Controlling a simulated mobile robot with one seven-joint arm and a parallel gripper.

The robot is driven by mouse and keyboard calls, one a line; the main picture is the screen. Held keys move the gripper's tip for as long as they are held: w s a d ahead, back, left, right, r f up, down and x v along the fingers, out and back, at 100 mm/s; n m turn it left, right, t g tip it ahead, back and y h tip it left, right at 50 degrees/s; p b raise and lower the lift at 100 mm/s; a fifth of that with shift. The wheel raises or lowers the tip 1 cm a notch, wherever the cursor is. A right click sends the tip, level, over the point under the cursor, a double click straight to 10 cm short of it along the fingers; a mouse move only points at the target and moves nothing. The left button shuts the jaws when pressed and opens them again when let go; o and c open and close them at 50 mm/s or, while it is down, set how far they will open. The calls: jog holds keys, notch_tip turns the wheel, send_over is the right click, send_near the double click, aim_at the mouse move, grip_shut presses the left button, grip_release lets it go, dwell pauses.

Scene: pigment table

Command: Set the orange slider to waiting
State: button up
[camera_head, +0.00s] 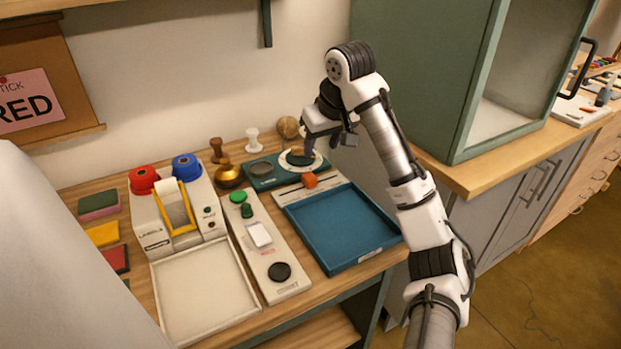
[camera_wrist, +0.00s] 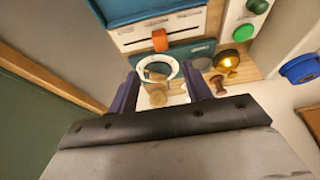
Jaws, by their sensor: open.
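The orange slider (camera_head: 310,180) is a small block on a pale strip with a slot (camera_head: 289,190), along the back edge of the blue tray. In the wrist view the orange slider (camera_wrist: 160,40) sits near the middle of the strip (camera_wrist: 190,21). Marks on the strip are too small to read. My gripper (camera_head: 322,143) is above the teal panel behind the slider, apart from the slider. In the wrist view my gripper (camera_wrist: 160,73) is open, its dark fingers on either side of a white ring (camera_wrist: 146,66). Nothing is seen held.
The blue tray (camera_head: 340,232) lies in front of the strip. A control panel with green and black buttons (camera_head: 270,262) stands left of it. A brass bell (camera_head: 229,176), stamps (camera_head: 253,141) and a ball (camera_head: 288,127) stand behind. A green cabinet (camera_head: 425,70) rises at the right.

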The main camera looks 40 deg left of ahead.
aim_at(310, 177)
jog(key=x, duration=1.3)
jog(key=shift+a+f, duration=0.2)
jog(key=shift+c, duration=0.3)
grip_shut()
